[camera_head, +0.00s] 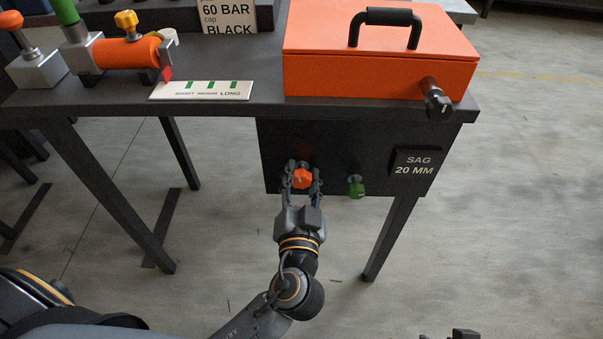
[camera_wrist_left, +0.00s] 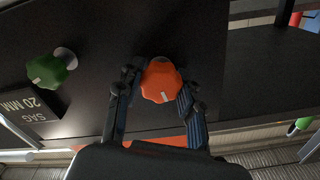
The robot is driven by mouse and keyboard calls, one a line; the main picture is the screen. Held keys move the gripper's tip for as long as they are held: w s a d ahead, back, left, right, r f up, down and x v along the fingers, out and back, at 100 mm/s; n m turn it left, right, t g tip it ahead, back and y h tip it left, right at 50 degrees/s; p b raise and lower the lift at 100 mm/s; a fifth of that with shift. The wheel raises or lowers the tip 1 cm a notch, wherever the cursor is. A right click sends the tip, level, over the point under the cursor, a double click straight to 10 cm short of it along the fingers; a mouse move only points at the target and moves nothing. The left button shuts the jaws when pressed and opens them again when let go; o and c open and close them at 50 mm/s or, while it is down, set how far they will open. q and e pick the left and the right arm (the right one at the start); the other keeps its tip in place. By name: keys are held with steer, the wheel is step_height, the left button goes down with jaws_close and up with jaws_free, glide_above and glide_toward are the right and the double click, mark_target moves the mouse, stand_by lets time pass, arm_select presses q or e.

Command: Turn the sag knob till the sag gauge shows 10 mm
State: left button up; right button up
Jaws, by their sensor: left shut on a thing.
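The sag gauge (camera_head: 414,163) is a black plate on the panel below the table, at its right, and reads "SAG 20 MM". It shows upside down in the left wrist view (camera_wrist_left: 27,113). A faceted orange knob (camera_head: 302,178) with a pale mark sits on the panel left of centre. My left gripper (camera_head: 301,182) is shut on this orange knob, one finger on each side. The wrist view shows the knob (camera_wrist_left: 161,82) between the fingertips. A green knob (camera_head: 356,187) sits between the orange knob and the gauge, untouched. Neither knob carries a readable name.
Above the panel (camera_head: 275,140), the table (camera_head: 265,97) holds an orange lidded box (camera_head: 380,72) with a black knob (camera_head: 438,103) at its front right. A length scale (camera_head: 202,90) and an orange cylinder (camera_head: 130,53) stand left. Dark tips (camera_head: 455,335) show at the bottom edge, probably my right gripper.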

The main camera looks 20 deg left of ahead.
arm_select(q)
steer(key=shift+r+m, duration=0.15)
steer(key=shift+m, duration=0.25)
steer(key=m+p, duration=0.2)
steer(key=shift+m, duration=0.4)
steer(key=shift+m+p, duration=0.3)
steer(key=shift+m, duration=0.1)
steer(key=m+p, duration=0.3)
steer(key=m, duration=0.2)
steer(key=shift+m, duration=0.3)
steer(key=m+p, duration=0.4)
steer(key=m, duration=0.1)
steer(key=shift+m, duration=0.3)
steer(key=shift+f+m, duration=0.2)
steer(key=shift+m, duration=0.3)
arm_select(e)
steer(key=s+f+g, duration=0.1)
steer(key=s+f, duration=0.3)
steer(key=f, duration=0.8)
steer(key=s+d+f+g, duration=0.1)
steer(key=s+f, duration=0.3)
steer(key=f, duration=0.7)
steer(key=shift+f+g, duration=0.4)
arm_select(q)
steer(key=o, duration=1.2)
steer(key=shift+w, duration=0.1)
steer(key=shift+f, duration=0.1)
